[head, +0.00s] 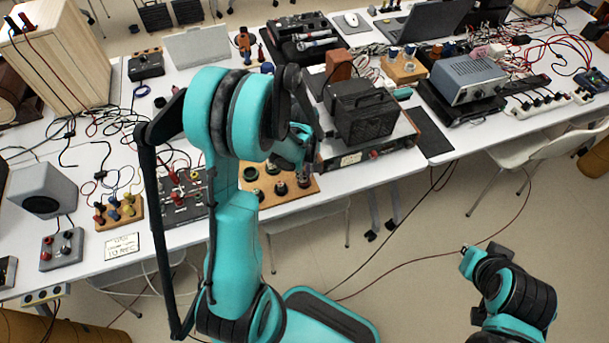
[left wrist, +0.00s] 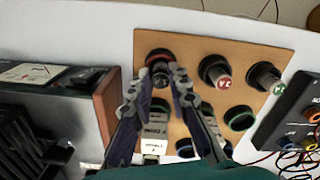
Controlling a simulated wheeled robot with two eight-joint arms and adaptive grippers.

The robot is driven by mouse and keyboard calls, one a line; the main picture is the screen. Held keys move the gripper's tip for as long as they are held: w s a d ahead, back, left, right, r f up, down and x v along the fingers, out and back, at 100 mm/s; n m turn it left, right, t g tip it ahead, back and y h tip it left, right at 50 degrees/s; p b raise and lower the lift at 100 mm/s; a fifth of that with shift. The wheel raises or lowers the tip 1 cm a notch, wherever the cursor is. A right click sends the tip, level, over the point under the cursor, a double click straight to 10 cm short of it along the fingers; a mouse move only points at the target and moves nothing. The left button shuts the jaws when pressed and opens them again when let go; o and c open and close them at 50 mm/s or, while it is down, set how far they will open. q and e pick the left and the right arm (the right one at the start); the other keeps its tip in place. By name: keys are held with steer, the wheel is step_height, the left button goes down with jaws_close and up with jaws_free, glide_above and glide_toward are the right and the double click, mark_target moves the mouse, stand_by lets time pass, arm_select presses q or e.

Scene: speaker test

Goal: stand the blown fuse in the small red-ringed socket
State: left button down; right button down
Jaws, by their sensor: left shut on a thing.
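My left gripper (left wrist: 158,80) is shut on a dark, short cylindrical fuse (left wrist: 160,75) in the left wrist view. The fuse is over the red-ringed socket (left wrist: 158,54) at the corner of the wooden board (left wrist: 290,50). Whether it is seated or just above cannot be told. In the head view my left gripper (head: 304,160) is above the board's right part, partly hidden by my arm. My right gripper (head: 468,258) is low at the right, away from the table; its fingers are unclear.
A green-ringed socket (left wrist: 239,118) is nearby. A meter box and loose cables crowd the surrounding table.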

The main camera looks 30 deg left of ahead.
arm_select(q)
steer(key=shift+f, duration=0.1)
steer(key=shift+f, duration=0.3)
steer(key=c, duration=1.9)
jaws_free()
steer(key=shift+f, duration=0.1)
steer(key=o, duration=0.5)
steer(key=shift+c, duration=0.2)
steer(key=shift+r, duration=0.2)
